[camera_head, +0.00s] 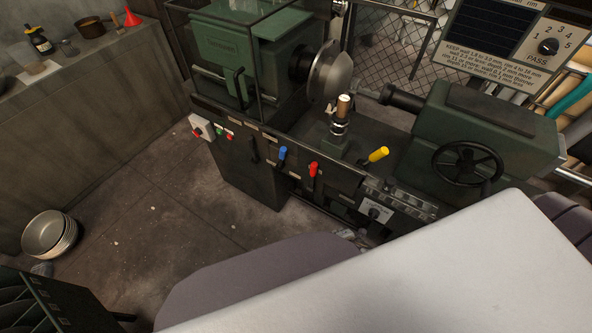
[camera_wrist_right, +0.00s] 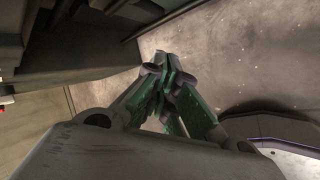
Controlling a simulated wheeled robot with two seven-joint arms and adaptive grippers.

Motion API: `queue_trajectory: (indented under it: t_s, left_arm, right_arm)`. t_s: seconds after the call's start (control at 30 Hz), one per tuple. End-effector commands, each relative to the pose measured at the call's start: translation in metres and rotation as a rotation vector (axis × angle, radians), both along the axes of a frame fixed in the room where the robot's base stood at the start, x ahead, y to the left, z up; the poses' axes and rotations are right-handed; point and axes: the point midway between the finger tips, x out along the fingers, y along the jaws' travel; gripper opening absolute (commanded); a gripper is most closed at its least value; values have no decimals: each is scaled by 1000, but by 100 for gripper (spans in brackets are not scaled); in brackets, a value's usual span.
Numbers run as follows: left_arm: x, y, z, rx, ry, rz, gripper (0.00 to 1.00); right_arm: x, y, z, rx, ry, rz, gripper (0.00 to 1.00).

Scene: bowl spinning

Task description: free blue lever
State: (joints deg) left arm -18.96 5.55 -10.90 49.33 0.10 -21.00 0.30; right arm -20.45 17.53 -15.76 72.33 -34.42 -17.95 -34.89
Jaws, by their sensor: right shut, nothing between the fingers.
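The blue lever (camera_head: 282,154) stands up from the front of the green lathe, left of the red lever (camera_head: 313,170) and the yellow lever (camera_head: 378,154). Nothing touches the blue lever. My right gripper (camera_wrist_right: 170,85) is shut and empty in the right wrist view, its green-padded fingers together over the floor. In the head view only a small grey part of it (camera_head: 347,235) shows below the lathe front, right of and lower than the blue lever; my pale arm cover hides the rest. My left gripper cannot be made out.
The lathe's tailstock (camera_head: 487,130) with a black handwheel is at right. The chuck (camera_head: 330,72) and tool post (camera_head: 341,120) are behind the levers. Stacked bowls (camera_head: 50,234) sit on the floor at left.

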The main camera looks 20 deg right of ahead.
Motion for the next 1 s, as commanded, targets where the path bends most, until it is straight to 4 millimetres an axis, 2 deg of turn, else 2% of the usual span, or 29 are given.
queue_trajectory:
  t_s: [0.07,0.27,0.6,0.8,1.0]
  left_arm:
    - [8,0,-9,0,-6,1,40]
    - [25,-2,-20,-1,-20,3,40]
    - [53,-5,-35,-3,-43,5,40]
    - [67,-6,-42,-3,-56,6,40]
    - [81,-7,-47,-3,-69,7,40]
  right_arm:
    - [13,1,3,-66,-39,102,0]
    - [51,11,36,-260,-145,343,0]
    - [106,43,113,-640,-345,686,0]
    - [122,67,160,-860,-455,834,0]
    - [131,91,205,-1074,-559,943,0]
